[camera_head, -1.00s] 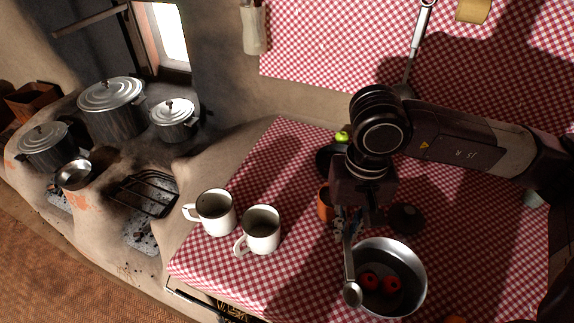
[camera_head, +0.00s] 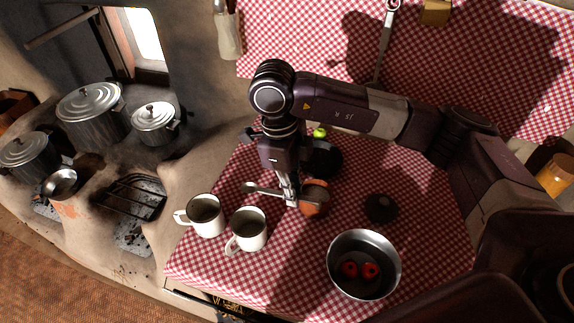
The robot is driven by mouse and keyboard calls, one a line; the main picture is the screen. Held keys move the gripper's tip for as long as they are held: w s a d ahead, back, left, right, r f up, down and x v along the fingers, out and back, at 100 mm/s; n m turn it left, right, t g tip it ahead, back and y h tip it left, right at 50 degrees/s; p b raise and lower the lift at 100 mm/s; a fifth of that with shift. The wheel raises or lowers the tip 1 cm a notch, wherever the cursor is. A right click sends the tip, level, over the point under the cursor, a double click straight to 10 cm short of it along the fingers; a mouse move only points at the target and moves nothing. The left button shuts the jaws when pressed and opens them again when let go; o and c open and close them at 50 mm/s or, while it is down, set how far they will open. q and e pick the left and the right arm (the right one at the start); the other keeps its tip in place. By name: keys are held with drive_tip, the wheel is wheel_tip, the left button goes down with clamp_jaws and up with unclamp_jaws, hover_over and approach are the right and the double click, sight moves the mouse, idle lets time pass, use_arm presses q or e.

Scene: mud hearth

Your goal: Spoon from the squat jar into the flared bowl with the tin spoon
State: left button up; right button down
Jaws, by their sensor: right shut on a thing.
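My right gripper (camera_head: 291,198) is shut on the tin spoon (camera_head: 262,190). The spoon lies nearly level in the picture, its small bowl pointing left above the cloth behind the mugs. The orange-brown squat jar (camera_head: 316,207) stands just right of the gripper's fingers and is partly covered by them; I cannot tell whether they touch. Its contents are not clear. The flared metal bowl (camera_head: 389,284) stands at the front right, with two red round things (camera_head: 359,270) inside. My left gripper is not in view.
Two white mugs (camera_head: 207,216) (camera_head: 249,230) stand at the front left. A dark round lid-like thing (camera_head: 380,208) lies between jar and bowl. A dark round vessel (camera_head: 326,158) and a green thing (camera_head: 320,132) are behind the jar. Lidded pots (camera_head: 92,106) stand on the hearth.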

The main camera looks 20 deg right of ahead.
drive_tip(key=w+d+f+m+y, duration=0.1)
drive_tip(key=w+f+m+y, duration=0.1)
drive_tip(key=m, duration=1.1)
drive_tip(key=w+d+f+m+y+b, duration=0.1)
drive_tip(key=w+f+m+y, duration=0.2)
drive_tip(key=m, duration=1)
drive_tip(key=shift+w+d+f+y+b, duration=0.15)
drive_tip(key=shift+w+d+y+b, duration=0.2)
drive_tip(key=shift+y, duration=1.25)
drive_tip(key=shift+f, duration=0.1)
